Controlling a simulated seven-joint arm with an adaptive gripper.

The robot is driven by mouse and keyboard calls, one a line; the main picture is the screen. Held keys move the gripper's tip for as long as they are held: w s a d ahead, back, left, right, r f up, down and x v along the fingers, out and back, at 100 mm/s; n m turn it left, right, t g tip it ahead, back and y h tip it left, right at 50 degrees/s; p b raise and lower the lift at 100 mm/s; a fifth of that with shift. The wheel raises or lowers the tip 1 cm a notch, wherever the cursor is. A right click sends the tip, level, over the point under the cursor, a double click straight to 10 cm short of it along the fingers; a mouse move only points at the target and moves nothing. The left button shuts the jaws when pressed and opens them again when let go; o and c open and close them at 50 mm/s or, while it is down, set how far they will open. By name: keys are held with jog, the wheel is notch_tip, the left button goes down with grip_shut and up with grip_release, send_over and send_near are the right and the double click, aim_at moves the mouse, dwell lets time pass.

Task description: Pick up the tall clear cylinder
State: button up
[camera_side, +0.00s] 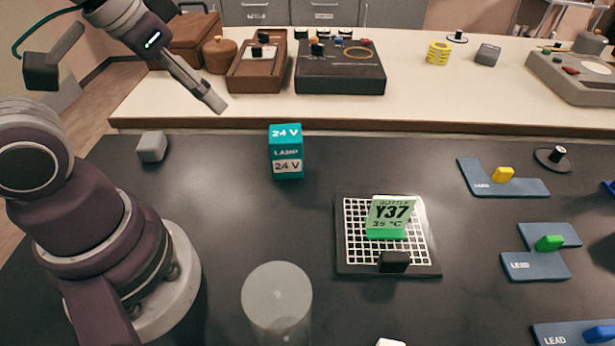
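The tall clear cylinder (277,312) stands on the dark table at the bottom middle of the side view. Its round top shows, and its lower part is cut off by the picture's bottom edge. My gripper (214,102) is at the upper left, raised and well apart from the cylinder, pointing down to the right. Its fingers appear as one narrow bar from this angle, so I cannot tell whether they are open or shut. No object shows at its tip.
A teal lamp box (286,152) stands behind the cylinder. A gridded tray (352,240) holding a green Y37 block (387,218) is to the right. A grey cube (152,146) is at left. Blue lead pieces (533,267) lie far right. Bare table surrounds the cylinder.

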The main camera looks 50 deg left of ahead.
jog(key=o, duration=1.1)
jog(key=m+g, duration=0.6)
jog(key=m, duration=1.1)
send_over(280, 309)
jog(key=w+a, duration=0.1)
jog(key=a, duration=0.1)
jog(key=shift+a+f, duration=0.2)
jog(key=shift+f, duration=0.85)
jog(key=shift+m, duration=0.3)
jog(key=f, duration=0.7)
jog(key=d+f, duration=0.1)
jog(key=f, duration=0.2)
jog(key=shift+s+f, duration=0.15)
